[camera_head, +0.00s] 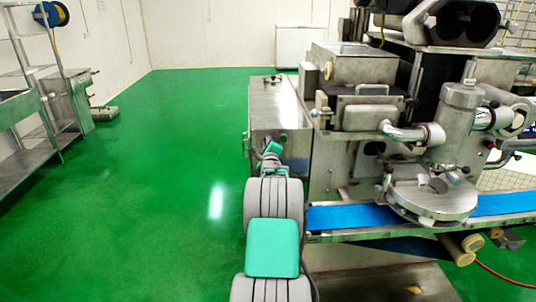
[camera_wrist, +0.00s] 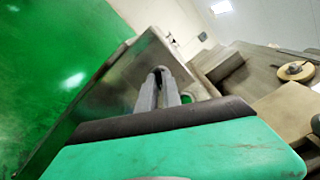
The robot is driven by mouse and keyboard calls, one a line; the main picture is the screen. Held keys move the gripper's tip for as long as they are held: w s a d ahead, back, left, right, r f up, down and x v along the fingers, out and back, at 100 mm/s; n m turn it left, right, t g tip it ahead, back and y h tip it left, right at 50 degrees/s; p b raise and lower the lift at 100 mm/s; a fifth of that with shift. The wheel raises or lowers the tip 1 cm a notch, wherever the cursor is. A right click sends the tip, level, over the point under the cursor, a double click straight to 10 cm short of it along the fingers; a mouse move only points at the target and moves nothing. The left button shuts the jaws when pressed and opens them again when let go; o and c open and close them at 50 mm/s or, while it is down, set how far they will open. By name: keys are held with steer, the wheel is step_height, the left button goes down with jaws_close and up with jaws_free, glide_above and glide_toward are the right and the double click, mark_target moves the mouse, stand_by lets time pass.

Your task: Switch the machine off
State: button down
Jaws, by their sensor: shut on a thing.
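The encrusting machine (camera_head: 360,68) stands at the right in the head view, a steel body with a blue belt. Its steel cabinet (camera_head: 280,105) is at its left end, with a small dark round part (camera_head: 283,137) on the front face. My gripper (camera_head: 272,147) is at this front face, partly hidden by my own arm. In the wrist view, my gripper (camera_wrist: 160,73) has its two grey fingers close together against the steel cabinet (camera_wrist: 125,75). They are shut on a small part, apparently the switch, which the fingertips hide. Its setting cannot be read.
The blue belt (camera_head: 350,216) runs to the right of my arm. Small knobs (camera_head: 271,80) sit on the cabinet top. A steel rack (camera_head: 30,90) stands at the far left. The green floor (camera_head: 170,180) between is clear.

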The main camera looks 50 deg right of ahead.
steer(key=shift+f+n+b, duration=0.1)
steer(key=shift+n+b, duration=6.7)
steer(key=shift+b, duration=1.15)
steer(key=c, duration=1.5)
jaws_free()
steer(key=shift+a, duration=0.1)
steer(key=b+v, duration=0.1)
steer(key=v, duration=0.6)
steer(key=shift+s+a, duration=0.2)
